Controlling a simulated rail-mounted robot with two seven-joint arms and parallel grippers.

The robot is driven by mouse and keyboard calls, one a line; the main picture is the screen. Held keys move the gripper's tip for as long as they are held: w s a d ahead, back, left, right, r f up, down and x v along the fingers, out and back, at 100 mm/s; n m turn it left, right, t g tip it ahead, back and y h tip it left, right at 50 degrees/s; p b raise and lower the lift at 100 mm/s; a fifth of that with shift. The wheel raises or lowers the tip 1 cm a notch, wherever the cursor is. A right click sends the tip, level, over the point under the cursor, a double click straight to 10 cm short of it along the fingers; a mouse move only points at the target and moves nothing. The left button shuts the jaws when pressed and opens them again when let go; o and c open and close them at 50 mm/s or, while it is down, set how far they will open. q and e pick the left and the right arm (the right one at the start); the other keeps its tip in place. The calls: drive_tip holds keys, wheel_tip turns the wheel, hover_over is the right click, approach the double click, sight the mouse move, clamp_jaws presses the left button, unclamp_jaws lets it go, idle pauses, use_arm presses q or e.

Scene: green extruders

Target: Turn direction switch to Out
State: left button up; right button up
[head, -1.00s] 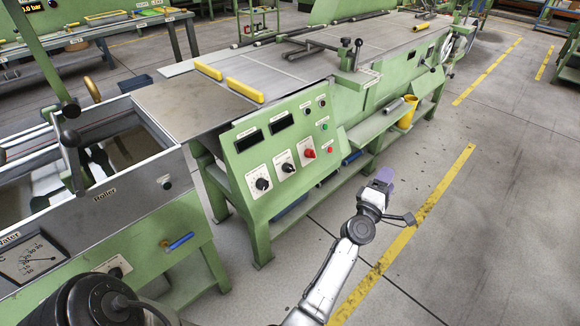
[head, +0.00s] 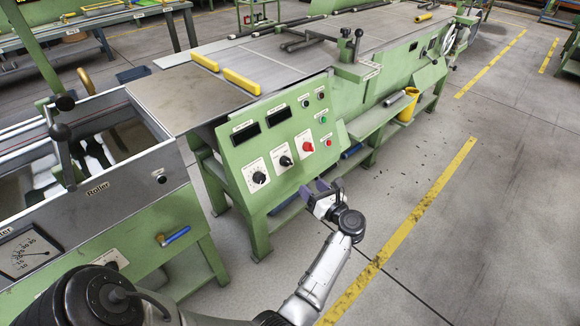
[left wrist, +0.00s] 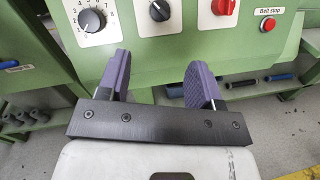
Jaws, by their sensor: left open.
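The green control panel (head: 270,145) carries three rotary controls. A black knob with a number scale (head: 259,177) is on the left, a black switch (head: 286,160) in the middle and a red switch (head: 308,147) on the right. Their labels are too small to read, so I cannot tell for sure which is the direction switch. In the left wrist view, the black switch (left wrist: 159,10) and red switch (left wrist: 223,6) are at the top edge, partly cut off. My left gripper (head: 322,188) is open and empty below the panel controls, its purple fingers (left wrist: 158,66) apart. My right gripper is not in view.
A red "Belt stop" button (left wrist: 267,24) is right of the switches. A low green shelf (head: 375,123) with a yellow cup (head: 408,104) lies along the machine. Floor at right is clear.

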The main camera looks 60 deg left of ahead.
sight(288, 163)
use_arm(q)
drive_tip(key=a+b, duration=0.1)
drive_tip(key=a, duration=0.3)
drive_tip(key=a+b, duration=0.1)
drive_tip(key=a, duration=0.3)
drive_tip(key=s+a+b, duration=0.1)
drive_tip(key=a, duration=0.3)
drive_tip(key=shift+a, duration=0.2)
drive_tip(key=shift+c, duration=0.3)
